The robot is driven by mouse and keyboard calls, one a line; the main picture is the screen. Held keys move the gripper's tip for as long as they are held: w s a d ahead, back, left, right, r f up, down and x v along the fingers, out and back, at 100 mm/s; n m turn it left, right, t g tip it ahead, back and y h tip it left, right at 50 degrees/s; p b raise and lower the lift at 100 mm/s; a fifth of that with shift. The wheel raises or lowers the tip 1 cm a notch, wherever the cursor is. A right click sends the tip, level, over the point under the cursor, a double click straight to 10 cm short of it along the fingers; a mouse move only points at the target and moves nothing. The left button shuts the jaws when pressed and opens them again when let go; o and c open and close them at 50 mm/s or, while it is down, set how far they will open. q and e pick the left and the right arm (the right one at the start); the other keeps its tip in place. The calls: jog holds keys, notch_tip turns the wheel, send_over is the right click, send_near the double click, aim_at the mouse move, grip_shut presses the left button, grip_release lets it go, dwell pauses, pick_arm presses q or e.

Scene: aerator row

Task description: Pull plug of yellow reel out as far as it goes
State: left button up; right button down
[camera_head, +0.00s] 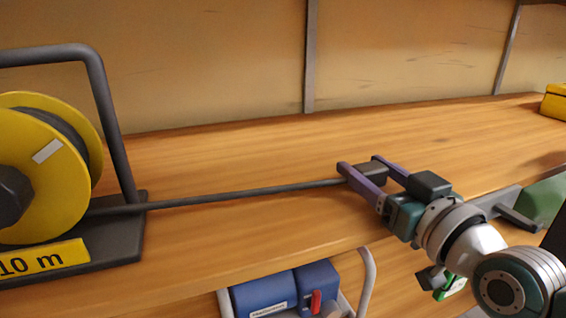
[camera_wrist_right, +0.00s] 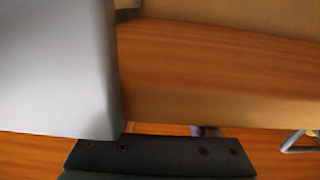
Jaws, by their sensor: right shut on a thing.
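The yellow reel (camera_head: 78,165) stands on a dark base at the left of the wooden bench, in a grey tube frame, with a "10 m" label on the base. A dark cable (camera_head: 250,191) runs from the reel almost straight to the right, just above the bench top. Its dark plug (camera_head: 369,173) is between the purple fingers of my right gripper (camera_head: 361,168), which is shut on it. In the right wrist view the plug does not show clearly; a large grey surface fills the left side. My left gripper is not in view.
The wooden bench top (camera_head: 230,156) is clear behind the cable. A yellow box (camera_head: 554,102) stands at the far right. Below the front edge is a rack with blue boxes (camera_head: 265,296).

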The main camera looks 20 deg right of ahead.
jog(key=shift+d, duration=0.15)
jog(key=c, duration=0.6)
grip_release()
jog(key=o, duration=0.5)
jog(key=shift+d, duration=0.15)
jog(key=s+p, duration=0.2)
jog(key=s, duration=0.8)
jog(key=shift+d+p, duration=0.1)
jog(key=shift+p, duration=0.25)
